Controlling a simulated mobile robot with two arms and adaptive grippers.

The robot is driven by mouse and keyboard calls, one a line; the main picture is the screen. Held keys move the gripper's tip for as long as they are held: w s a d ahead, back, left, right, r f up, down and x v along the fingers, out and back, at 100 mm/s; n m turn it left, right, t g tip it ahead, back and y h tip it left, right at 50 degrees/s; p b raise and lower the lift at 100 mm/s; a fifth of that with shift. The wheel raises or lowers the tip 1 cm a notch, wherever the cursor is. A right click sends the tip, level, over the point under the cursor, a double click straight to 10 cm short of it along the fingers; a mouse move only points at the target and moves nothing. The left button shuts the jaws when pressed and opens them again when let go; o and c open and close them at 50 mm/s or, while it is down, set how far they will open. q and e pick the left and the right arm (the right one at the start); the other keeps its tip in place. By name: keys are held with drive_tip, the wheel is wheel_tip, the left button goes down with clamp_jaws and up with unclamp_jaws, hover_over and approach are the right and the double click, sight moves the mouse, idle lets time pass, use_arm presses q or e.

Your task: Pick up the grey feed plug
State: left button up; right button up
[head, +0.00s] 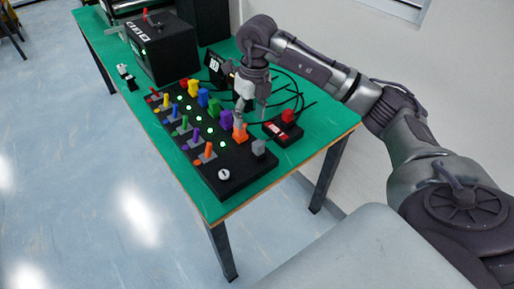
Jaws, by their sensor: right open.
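The grey feed plug (258,148) stands upright at the near right corner of the black control panel (228,160). My right gripper (250,117) points down over the panel's right side, above and a little behind the grey plug and apart from it. It is open, with nothing seen between its fingers. One finger is close to the orange plug (240,133); I cannot tell whether they touch. My left gripper is not in view.
The panel carries a row of coloured plugs, green lights and coloured levers (206,151). A small black box with a red button (288,117) sits to the right. Black cables lie behind it. A larger black box (163,48) stands farther back on the green table (105,50).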

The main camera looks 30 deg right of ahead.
sight(258, 143)
drive_tip(key=shift+h, duration=0.6)
drive_tip(key=d+f, duration=0.1)
drive_tip(key=f, duration=0.1)
drive_tip(key=f+p, duration=0.1)
drive_tip(key=f, duration=0.2)
drive_tip(key=d+f, duration=0.1)
drive_tip(key=f, duration=0.1)
drive_tip(key=shift+s+d+f, duration=0.15)
drive_tip(key=shift+d+f, duration=0.05)
drive_tip(key=shift+d, duration=0.15)
wheel_tip(258, 143, down, 5)
drive_tip(key=shift+r+p, duration=0.1)
drive_tip(key=shift+p, duration=1.05)
drive_tip(key=shift+w+f, duration=0.2)
drive_tip(key=shift+f, duration=0.15)
clamp_jaws()
